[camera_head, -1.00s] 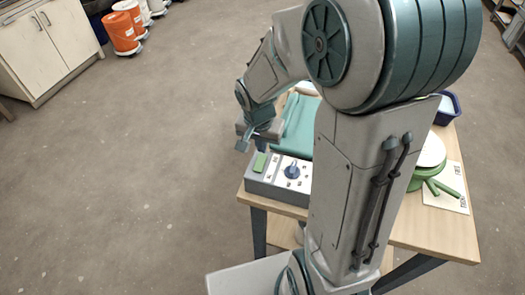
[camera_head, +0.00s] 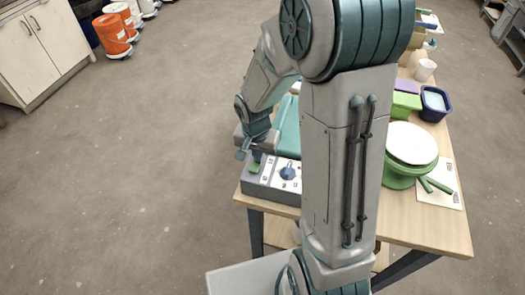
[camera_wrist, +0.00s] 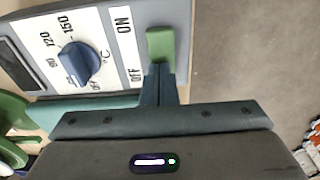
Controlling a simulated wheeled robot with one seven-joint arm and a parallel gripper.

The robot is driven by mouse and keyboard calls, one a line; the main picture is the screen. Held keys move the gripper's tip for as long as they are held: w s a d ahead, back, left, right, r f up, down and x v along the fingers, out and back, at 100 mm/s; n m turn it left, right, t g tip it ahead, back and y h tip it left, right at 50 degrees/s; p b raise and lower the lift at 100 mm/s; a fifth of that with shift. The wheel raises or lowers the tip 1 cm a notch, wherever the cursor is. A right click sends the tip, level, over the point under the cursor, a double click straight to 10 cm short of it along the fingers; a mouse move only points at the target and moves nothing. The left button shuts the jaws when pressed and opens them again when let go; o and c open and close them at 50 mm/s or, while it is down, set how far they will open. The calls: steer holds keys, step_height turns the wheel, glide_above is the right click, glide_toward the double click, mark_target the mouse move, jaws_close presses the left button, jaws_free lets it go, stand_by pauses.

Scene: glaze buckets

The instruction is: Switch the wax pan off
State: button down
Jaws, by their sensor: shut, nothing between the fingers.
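The wax pan (camera_head: 289,128) is a teal unit at the table's front left, partly hidden by my arm. Its grey control box (camera_head: 262,189) has a white panel with a blue dial (camera_head: 288,173), also in the wrist view (camera_wrist: 80,63). A green switch (camera_wrist: 160,43) stands beside the ON and OFF labels in the wrist view; it also shows in the head view (camera_head: 255,167). My gripper (camera_wrist: 158,72) is shut and empty. Its fingertips are at the switch's OFF end; I cannot tell whether they touch it.
On the table's right stand a green turntable with a white top (camera_head: 411,143), a dark blue tub (camera_head: 435,103) and a green container (camera_head: 406,103). The floor left of the table is clear.

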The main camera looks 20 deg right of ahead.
steer(key=shift+d+f, duration=0.1)
steer(key=shift+d, duration=0.1)
steer(key=shift+s+a, duration=0.15)
steer(key=shift+a, duration=0.15)
steer(key=shift+s+a+r+b, duration=0.25)
steer(key=shift+s+a+b, duration=0.1)
steer(key=shift+s, duration=0.25)
steer(key=shift+r, duration=0.1)
step_height(320, 180, up, 14)
steer(key=w+d+p, duration=0.1)
steer(key=w+p, duration=0.1)
steer(key=shift+f, duration=0.2)
steer(key=shift+s+d, duration=0.1)
